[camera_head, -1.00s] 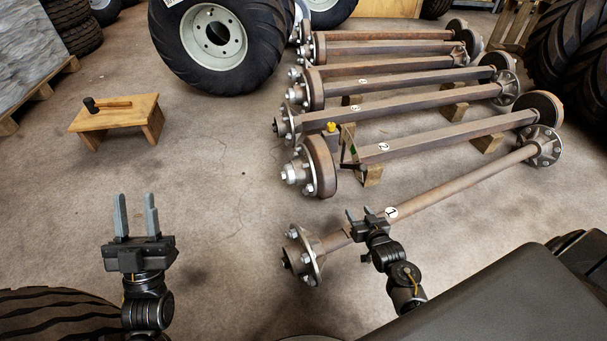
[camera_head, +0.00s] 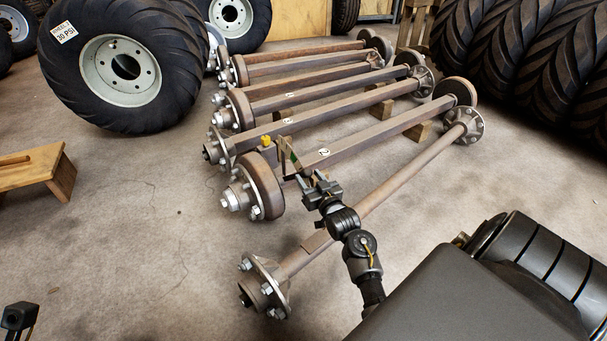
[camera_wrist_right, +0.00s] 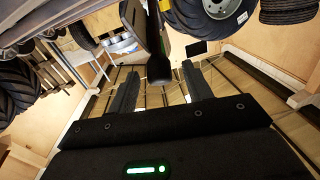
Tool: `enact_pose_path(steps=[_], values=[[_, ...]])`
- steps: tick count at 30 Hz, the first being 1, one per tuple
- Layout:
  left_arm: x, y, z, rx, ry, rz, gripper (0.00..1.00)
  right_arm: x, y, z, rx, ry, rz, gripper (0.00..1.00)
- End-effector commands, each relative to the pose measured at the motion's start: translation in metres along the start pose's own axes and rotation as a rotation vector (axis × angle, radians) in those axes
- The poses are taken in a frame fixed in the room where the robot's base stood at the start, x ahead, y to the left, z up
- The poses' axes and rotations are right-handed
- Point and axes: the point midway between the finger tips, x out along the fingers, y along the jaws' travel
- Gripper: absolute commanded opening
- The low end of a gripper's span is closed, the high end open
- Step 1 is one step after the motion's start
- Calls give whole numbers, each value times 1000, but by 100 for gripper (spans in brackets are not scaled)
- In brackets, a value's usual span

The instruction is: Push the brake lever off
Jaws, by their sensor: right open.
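The axle labelled 2 (camera_head: 378,135) lies with a brake drum (camera_head: 264,186) at its near end. My right gripper (camera_head: 304,184) is at that part, just right of the drum; contact cannot be told. In the right wrist view, the right gripper (camera_wrist_right: 160,72) has its two fingers apart, with a dark rod with a thick rounded end (camera_wrist_right: 158,66) showing between them. My left gripper's fingers are out of view.
A bare axle (camera_head: 390,196) with a studded hub (camera_head: 265,287) lies under my right arm. A yellow cap (camera_head: 266,140) shows behind the drum. More axles lie behind, a large wheel (camera_head: 125,70) stands at back left, and a wooden stool (camera_head: 35,168) is at left. Floor at front left is clear.

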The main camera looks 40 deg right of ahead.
Motion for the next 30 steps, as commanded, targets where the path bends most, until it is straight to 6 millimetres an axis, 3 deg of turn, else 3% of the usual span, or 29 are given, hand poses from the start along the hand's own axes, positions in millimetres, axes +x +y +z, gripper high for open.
enact_pose_path(steps=[3,9,21,30], values=[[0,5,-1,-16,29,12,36,22,1,3,-1,1,1,50],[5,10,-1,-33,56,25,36,43,2,2,0,0,2,50],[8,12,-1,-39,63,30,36,49,2,0,-1,-2,3,49],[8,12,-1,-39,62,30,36,49,2,0,-1,-1,3,9]])
